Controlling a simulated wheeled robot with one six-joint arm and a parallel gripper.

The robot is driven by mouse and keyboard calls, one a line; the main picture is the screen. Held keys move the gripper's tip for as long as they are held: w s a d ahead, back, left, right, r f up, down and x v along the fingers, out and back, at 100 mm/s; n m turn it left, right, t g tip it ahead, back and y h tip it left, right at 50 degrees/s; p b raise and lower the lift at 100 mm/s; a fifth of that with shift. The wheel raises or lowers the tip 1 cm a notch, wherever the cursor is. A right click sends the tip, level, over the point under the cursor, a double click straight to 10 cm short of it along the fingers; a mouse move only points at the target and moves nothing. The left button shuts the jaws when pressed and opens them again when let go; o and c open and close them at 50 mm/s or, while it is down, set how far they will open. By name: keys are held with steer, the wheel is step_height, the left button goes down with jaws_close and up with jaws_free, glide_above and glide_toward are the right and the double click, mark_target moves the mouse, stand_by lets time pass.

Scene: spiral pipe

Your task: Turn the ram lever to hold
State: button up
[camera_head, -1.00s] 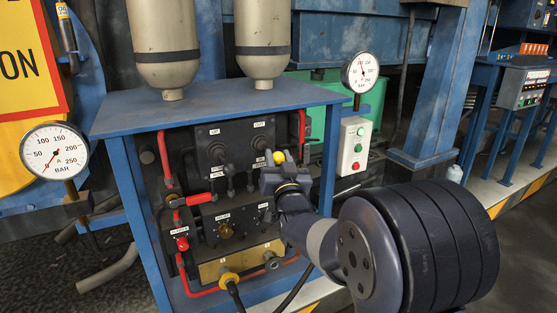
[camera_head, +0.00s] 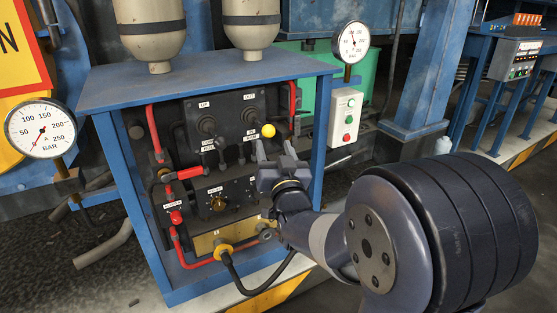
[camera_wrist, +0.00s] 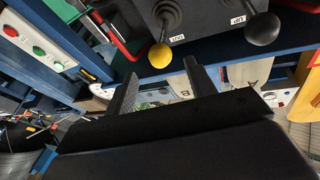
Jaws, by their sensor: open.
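A lever with a yellow ball knob (camera_head: 268,130) sticks out of the dark control panel, under an OUT label and beside an IN label. My gripper (camera_head: 276,150) is open and empty, just below the yellow knob. In the wrist view the yellow knob (camera_wrist: 160,55) is just beyond the gap between my open fingertips (camera_wrist: 160,70), with no contact visible. The black knob (camera_wrist: 262,29) is to its right there.
The panel sits in a blue frame (camera_head: 205,81) with red pipes (camera_head: 153,132). A smaller panel with a dial (camera_head: 217,203) and a brass block (camera_head: 205,243) lie below. Gauges stand left (camera_head: 41,128) and right (camera_head: 352,41). A white button box (camera_head: 345,117) is at the right.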

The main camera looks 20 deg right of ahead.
mark_target(270, 133)
steer(key=shift+v, duration=2.2)
steer(key=x, duration=1.1)
steer(key=shift+r, duration=0.45)
steer(key=shift+f, duration=0.1)
